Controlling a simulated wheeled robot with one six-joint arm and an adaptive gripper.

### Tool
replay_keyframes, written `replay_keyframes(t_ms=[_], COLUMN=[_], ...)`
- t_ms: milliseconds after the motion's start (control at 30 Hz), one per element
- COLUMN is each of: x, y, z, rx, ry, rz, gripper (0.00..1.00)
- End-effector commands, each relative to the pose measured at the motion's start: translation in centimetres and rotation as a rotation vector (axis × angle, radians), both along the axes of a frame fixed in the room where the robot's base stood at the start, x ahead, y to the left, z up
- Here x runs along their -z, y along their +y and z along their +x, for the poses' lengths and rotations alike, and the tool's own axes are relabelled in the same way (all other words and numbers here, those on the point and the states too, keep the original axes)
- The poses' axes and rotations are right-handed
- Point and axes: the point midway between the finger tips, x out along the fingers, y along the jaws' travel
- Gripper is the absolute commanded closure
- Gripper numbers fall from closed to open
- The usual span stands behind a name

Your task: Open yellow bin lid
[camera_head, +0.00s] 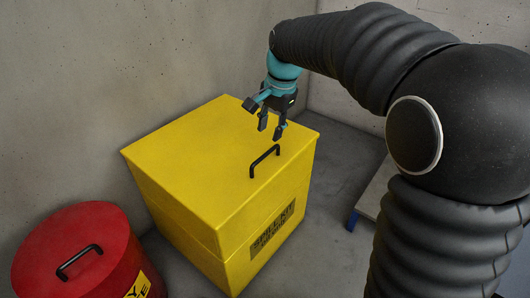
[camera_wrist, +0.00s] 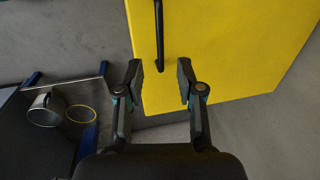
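The yellow bin (camera_head: 190,200) stands on the floor with its lid (camera_head: 215,155) shut. A black bar handle (camera_head: 264,161) is fixed on the lid near its front right edge. My gripper (camera_head: 273,124) is above the lid, a little behind the handle in the head view. In the wrist view my gripper (camera_wrist: 162,80) has its two fingers apart with nothing held between them. The handle (camera_wrist: 159,35) shows there ahead of the fingertips, in line with the gap. The lid (camera_wrist: 225,50) fills the upper right of that view.
A red drum (camera_head: 80,250) with a black lid handle stands at the lower left, close to the bin. Concrete walls (camera_head: 90,80) are behind. A blue-legged stand (camera_head: 370,195) is right of the bin. A metal cup-like object (camera_wrist: 46,108) shows in the wrist view.

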Motion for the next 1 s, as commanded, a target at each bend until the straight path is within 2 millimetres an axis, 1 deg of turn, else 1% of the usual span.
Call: replay_keyframes(t_ms=[33, 200, 300, 433, 600, 900, 933, 967, 1000], x=[1.3, 4.4, 5.9, 7.4, 8.4, 8.6, 8.6, 8.6, 8.6], y=[0.2, 0.6, 0.9, 1.2, 1.3, 1.3, 1.3, 1.3, 1.3], z=[0.0, 0.4, 0.6, 0.8, 1.0, 1.0, 1.0, 1.0, 1.0], rx=[-0.001, -0.001, -0.001, -0.001, -0.001, -0.001, -0.001, -0.001, -0.001], ry=[0.004, 0.003, 0.003, 0.001, 0.000, 0.000, -0.001, -0.001, -0.001], rz=[-0.001, 0.000, 0.000, 0.000, 0.000, 0.000, -0.001, -0.001, -0.001], gripper=[0.63, 0.63, 0.63, 0.63, 0.63, 0.63, 0.65, 0.73, 0.83])
